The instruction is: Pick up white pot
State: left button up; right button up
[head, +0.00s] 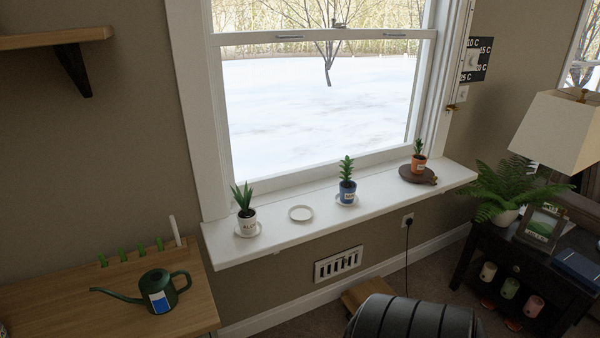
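The white pot (247,223) holds a spiky green plant and has dark lettering on its front. It stands upright on a white saucer (257,232) at the left end of the white windowsill (288,239). Neither of my grippers shows in the head view.
An empty white saucer (301,213), a blue pot (347,192) on a saucer and an orange pot (418,164) on a round brown board (428,177) share the sill. A green watering can (158,291) stands on the wooden table (90,312) at lower left. A dark side table (477,248) with a fern and lamp is at right.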

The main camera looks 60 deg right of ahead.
aim_at(246, 216)
jog(key=z, duration=1.6)
